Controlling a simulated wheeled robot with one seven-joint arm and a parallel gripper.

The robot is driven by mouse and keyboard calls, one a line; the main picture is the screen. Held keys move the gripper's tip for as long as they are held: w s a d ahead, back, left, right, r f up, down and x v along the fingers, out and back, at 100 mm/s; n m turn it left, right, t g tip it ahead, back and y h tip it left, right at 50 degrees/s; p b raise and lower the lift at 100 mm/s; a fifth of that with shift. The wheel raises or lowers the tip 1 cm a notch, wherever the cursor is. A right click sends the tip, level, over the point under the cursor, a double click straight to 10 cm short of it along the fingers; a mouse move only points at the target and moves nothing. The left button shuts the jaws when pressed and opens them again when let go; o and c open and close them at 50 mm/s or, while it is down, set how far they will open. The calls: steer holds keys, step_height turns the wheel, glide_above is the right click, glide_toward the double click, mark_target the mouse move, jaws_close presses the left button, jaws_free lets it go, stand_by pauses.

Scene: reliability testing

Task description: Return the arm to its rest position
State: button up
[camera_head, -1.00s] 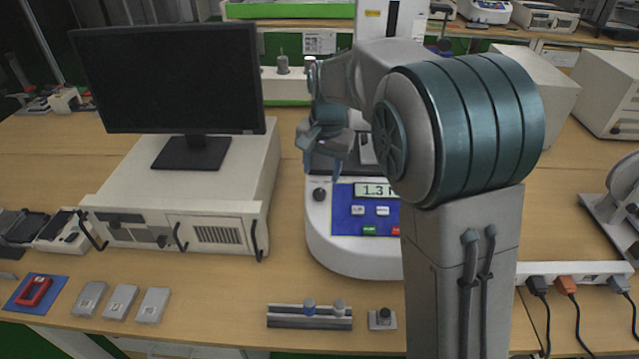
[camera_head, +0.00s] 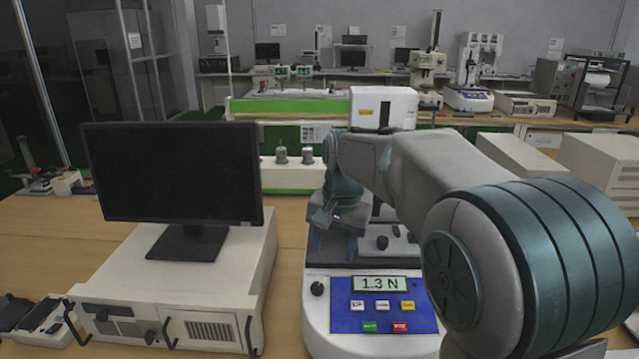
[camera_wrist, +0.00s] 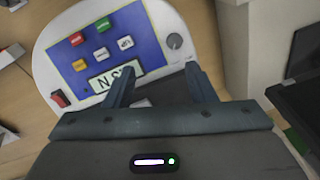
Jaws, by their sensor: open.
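My gripper (camera_head: 335,243) is open and empty, pointing down above the back part of the white testing machine (camera_head: 318,325). In the wrist view, the two fingers of my gripper (camera_wrist: 160,90) stand apart with nothing held between them. The machine's blue panel (camera_head: 345,318) has a display (camera_head: 380,284) reading 1.3 N and several coloured buttons. The panel also shows upside down in the wrist view (camera_wrist: 125,50). My arm reaches in from the right and hides the right part of the machine.
A black monitor (camera_head: 175,175) stands on a beige case (camera_head: 255,275) left of the machine. Beige boxes (camera_head: 520,160) stand behind my arm at the right. Bare wooden table (camera_head: 290,225) shows between the case and the machine.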

steer(key=s+d+f+n, duration=0.1)
steer(key=s+d+f, duration=0.1)
steer(key=s+d, duration=0.2)
steer(key=s+d+f+n+t, duration=0.1)
steer(key=s+d, duration=0.3)
steer(key=s, duration=0.6)
steer(key=s+d+f+n, duration=0.1)
steer(key=s+d+f, duration=0.2)
steer(key=s, duration=0.5)
steer(key=shift+d+f+n+t+h, duration=0.15)
steer(key=shift+d+n+t+h, duration=0.25)
steer(key=shift+d, duration=0.15)
